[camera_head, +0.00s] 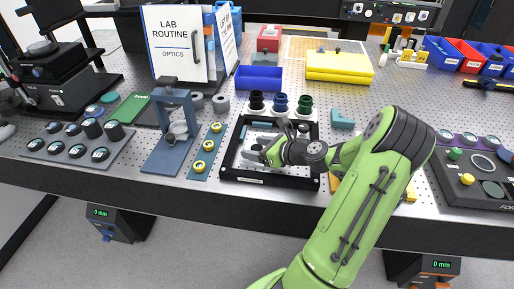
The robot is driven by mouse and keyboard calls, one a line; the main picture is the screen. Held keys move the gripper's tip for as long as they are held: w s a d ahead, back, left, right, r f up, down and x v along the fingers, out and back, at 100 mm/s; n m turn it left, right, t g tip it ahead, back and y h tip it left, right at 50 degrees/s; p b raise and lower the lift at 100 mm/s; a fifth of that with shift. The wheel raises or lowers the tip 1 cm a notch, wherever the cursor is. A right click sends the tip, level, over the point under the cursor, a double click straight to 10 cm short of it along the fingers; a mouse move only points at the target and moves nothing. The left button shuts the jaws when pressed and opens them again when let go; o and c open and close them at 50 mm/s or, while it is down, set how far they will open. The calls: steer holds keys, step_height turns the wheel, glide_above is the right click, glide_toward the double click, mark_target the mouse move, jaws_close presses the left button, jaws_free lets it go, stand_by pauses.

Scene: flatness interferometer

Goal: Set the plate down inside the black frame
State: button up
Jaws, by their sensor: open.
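The black frame (268,181) lies on the perforated table, near its front edge at the middle of the view. My gripper (250,154) is over the inside of the frame, coming in from the right. It is open. A pale flat area shows inside the frame around and under the gripper. I cannot tell whether this is the plate or the table top. No plate shows clearly between the fingers. My gripper and wrist hide part of the frame's inside and its right part.
Black, blue and green knobs (281,103) stand right behind the frame. A blue-grey strip with yellow knobs (203,165) and a blue stand (170,160) are at left. A teal block (342,119) is at right. A blue bin (259,78) and yellow case (339,67) stand behind.

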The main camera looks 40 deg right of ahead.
steer(key=p+v, duration=0.3)
steer(key=v, duration=0.9)
steer(key=shift+w+r, duration=0.1)
steer(key=w+a+n+g, duration=0.1)
steer(key=a+n, duration=0.1)
steer(key=w+a+n+g+y, duration=0.1)
steer(key=a+n, duration=0.1)
steer(key=a, duration=0.1)
steer(key=w+a+n+g, duration=0.1)
steer(key=a+n, duration=0.1)
steer(key=n, duration=0.1)
steer(key=shift+a+r+g+y, duration=0.1)
steer(key=shift+a+g+y, duration=0.2)
steer(key=a+r+n+g, duration=0.1)
steer(key=a+n+g, duration=0.3)
steer(key=a+n, duration=0.45)
steer(key=s+a+r+n+h, duration=0.4)
steer(key=s+a+r+n, duration=0.5)
steer(key=n, duration=0.9)
steer(key=s+a, duration=0.3)
steer(key=shift+s, duration=0.15)
steer(key=shift+a+r+n, duration=0.1)
steer(key=shift+r+n, duration=0.1)
steer(key=shift+n, duration=0.05)
step_height(320, 180, up, 2)
steer(key=shift+r+p, duration=0.1)
steer(key=shift+p, duration=0.95)
